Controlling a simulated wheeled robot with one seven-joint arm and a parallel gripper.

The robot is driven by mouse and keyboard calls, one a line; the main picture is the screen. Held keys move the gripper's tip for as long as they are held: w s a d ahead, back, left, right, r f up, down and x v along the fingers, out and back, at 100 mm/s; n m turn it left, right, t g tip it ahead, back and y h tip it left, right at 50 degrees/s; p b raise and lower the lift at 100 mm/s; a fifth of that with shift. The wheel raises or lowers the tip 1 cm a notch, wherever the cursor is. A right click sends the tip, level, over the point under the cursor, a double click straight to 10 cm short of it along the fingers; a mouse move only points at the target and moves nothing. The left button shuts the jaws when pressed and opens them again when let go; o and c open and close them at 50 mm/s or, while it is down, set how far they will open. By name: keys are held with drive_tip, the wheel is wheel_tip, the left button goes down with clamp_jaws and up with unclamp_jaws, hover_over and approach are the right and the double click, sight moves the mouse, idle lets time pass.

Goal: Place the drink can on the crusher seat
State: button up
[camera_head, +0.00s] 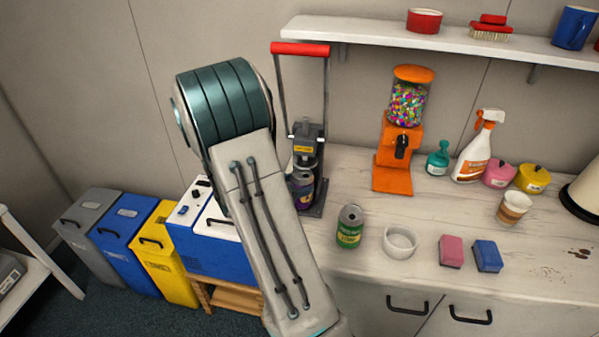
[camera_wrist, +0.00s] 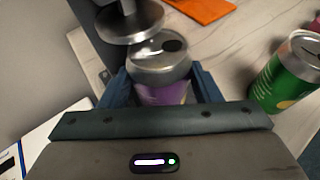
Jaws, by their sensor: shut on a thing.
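In the wrist view my gripper (camera_wrist: 160,88) is shut on the purple can (camera_wrist: 162,92), with one blue finger on each side. The can is upright, its silver top just below and in front of the crusher's round press plate (camera_wrist: 131,22). The crusher's red handle (camera_head: 300,49) is raised. The crusher seat is hidden, so I cannot tell whether the can touches it. A green can (camera_head: 350,228) stands on the counter, also in the wrist view (camera_wrist: 288,75).
A white bowl (camera_head: 400,242), pink sponge (camera_head: 451,251) and blue sponge (camera_head: 488,256) lie right of the green can. An orange candy dispenser (camera_head: 399,140) stands behind. A shelf (camera_head: 420,39) runs above the counter. Bins (camera_head: 165,255) stand at the left.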

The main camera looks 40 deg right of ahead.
drive_tip(key=w+d, duration=0.1)
drive_tip(key=w+d+p, duration=0.1)
drive_tip(key=d, duration=0.1)
drive_tip(key=shift+w+d+r, duration=0.1)
drive_tip(key=shift+w+d, duration=0.1)
drive_tip(key=shift+w, duration=0.15)
drive_tip(key=shift+w+d+p, duration=0.25)
drive_tip(key=shift+p, duration=0.05)
drive_tip(key=shift+c, duration=0.5)
drive_tip(key=shift+a+f, duration=0.1)
drive_tip(key=shift+f, duration=0.3)
drive_tip(key=shift+c, duration=0.2)
drive_tip(key=shift+f, duration=0.1)
drive_tip(key=shift+f, duration=0.15)
drive_tip(key=o, duration=1.1)
drive_tip(key=shift+o, duration=0.2)
